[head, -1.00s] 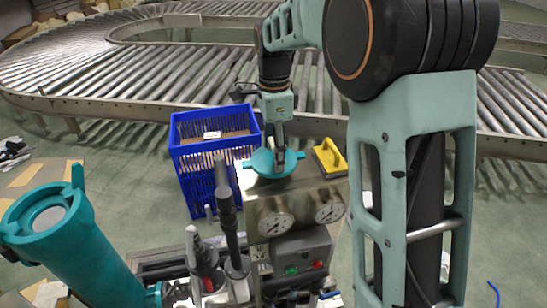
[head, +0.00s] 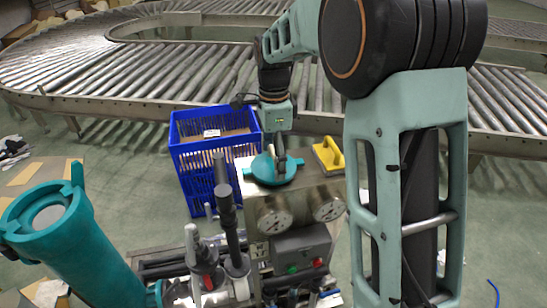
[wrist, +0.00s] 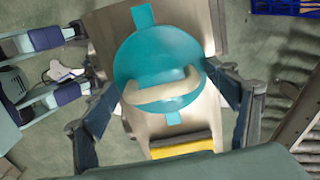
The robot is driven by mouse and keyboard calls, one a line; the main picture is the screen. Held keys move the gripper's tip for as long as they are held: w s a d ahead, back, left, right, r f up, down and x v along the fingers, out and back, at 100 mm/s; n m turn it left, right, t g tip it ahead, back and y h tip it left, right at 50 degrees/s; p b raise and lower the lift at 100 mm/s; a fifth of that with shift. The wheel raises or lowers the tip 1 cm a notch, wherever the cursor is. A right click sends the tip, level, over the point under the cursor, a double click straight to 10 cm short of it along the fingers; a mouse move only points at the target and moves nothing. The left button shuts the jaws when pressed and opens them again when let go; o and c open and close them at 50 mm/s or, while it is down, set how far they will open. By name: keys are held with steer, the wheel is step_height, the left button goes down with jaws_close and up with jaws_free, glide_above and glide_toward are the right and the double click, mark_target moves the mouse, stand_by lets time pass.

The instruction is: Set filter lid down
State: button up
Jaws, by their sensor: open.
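The filter lid (head: 262,170) is a round teal disc with two tabs and a pale bar handle. It lies on the flat steel top of the gauge cabinet (head: 312,190). In the wrist view the lid (wrist: 150,55) lies between my spread fingers, with its handle (wrist: 160,88) across it. My gripper (wrist: 160,84) is open, one finger on each side of the lid; whether they touch it I cannot tell. In the head view my gripper (head: 281,165) is right above the lid and hides part of it. The teal filter housing (head: 85,245) stands open-topped at the left.
A yellow-handled tool (head: 328,155) lies on the cabinet top, right of the lid. A blue crate (head: 200,165) stands behind left. Dark upright handles (head: 226,205) rise close to the cabinet's left side. A roller conveyor (head: 130,75) runs across the back.

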step_height(320, 180, up, 12)
steer(key=shift+r, duration=0.2)
stand_by(0.4)
